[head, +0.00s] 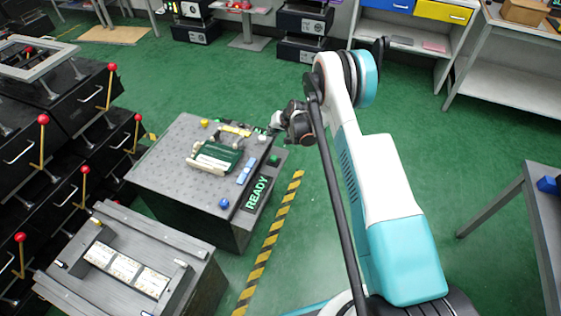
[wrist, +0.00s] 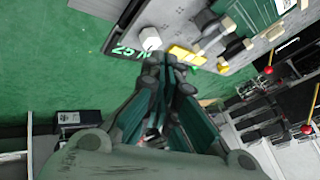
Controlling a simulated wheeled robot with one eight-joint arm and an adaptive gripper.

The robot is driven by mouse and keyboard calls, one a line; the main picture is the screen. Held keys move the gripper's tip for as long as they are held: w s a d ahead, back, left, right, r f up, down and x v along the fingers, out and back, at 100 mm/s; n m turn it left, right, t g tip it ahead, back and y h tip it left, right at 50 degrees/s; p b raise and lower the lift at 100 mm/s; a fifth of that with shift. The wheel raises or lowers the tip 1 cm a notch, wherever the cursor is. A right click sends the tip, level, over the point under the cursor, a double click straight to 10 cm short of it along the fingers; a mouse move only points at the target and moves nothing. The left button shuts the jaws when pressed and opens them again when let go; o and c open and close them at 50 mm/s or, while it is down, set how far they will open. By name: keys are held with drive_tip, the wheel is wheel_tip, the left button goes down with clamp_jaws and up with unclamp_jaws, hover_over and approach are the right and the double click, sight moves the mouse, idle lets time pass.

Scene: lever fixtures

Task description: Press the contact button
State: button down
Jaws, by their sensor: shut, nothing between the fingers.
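The fixture table (head: 160,165) has a grey perforated top with a green-and-white device (head: 215,157) on it. A green button (head: 273,160) sits at its right edge, near a lit panel reading READY (head: 257,192). My gripper (head: 277,120) is at the table's far right corner. In the wrist view its fingertips (wrist: 170,60) are together, with nothing between them. I cannot tell which part is the contact button, or whether the fingers touch anything.
A blue knob (head: 224,203) and a yellow knob (head: 204,123) stand on the table top. Black cabinets with red-tipped levers (head: 43,120) line the left. A second grey fixture (head: 125,268) stands in front. Green floor is open to the right, beyond a striped line (head: 270,240).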

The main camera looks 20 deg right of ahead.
drive_tip(key=shift+s+d+f, duration=0.2)
drive_tip(key=shift+s+f, duration=0.1)
drive_tip(key=shift+f, duration=0.4)
drive_tip(key=shift+s+d+f, duration=0.2)
drive_tip(key=shift+s+f, duration=0.05)
drive_tip(key=shift+f, duration=0.45)
drive_tip(key=shift+f, duration=0.1)
